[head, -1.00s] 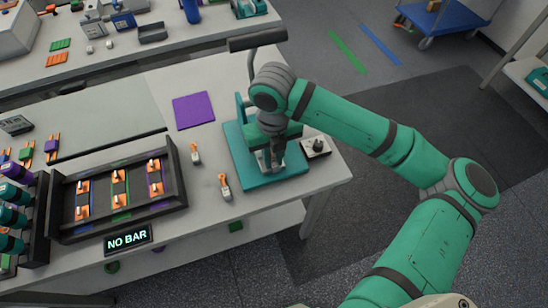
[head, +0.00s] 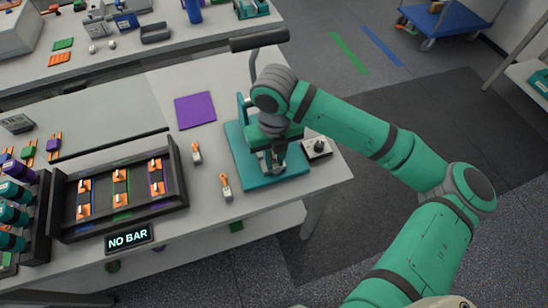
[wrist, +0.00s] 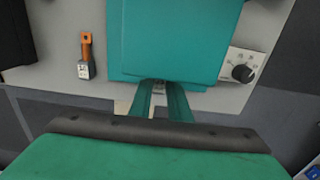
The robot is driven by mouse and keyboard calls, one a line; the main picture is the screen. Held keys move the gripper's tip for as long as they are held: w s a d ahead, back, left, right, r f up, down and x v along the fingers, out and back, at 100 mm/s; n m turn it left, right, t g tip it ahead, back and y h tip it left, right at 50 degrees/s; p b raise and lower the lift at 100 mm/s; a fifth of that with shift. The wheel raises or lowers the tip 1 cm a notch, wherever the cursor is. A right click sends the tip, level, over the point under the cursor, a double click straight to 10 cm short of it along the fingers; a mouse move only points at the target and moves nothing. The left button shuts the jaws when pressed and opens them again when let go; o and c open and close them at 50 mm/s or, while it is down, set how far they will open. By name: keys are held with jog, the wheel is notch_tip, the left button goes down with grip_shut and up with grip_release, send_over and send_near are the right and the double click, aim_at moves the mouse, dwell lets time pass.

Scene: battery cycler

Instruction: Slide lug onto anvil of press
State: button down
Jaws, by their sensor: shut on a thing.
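The teal press stands at the right of the bench, with its base plate (head: 290,181) flat on the top and its black lever handle (head: 258,40) raised. My gripper (head: 275,167) is at the press, low over the base and close to its column. In the wrist view my gripper (wrist: 160,90) has its two fingertips close together at the edge of the teal press body (wrist: 180,40). It is shut on a small part, taken to be the lug, of which only a greyish bit shows. The anvil is hidden behind my gripper and the press, so I cannot tell whether the lug touches it.
Two small orange-and-grey pieces lie left of the press, one farther back (head: 196,153) and one nearer (head: 226,186). A black knob box (head: 316,148) sits right of the press. A dark tray (head: 64,226) and a NO BAR sign (head: 129,238) are at the left.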

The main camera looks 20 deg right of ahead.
jog(key=shift+d+f, duration=0.1)
jog(key=c, duration=1.1)
grip_release()
jog(key=shift+w, duration=0.15)
jog(key=shift+d, duration=0.1)
jog(key=shift+r, duration=2.5)
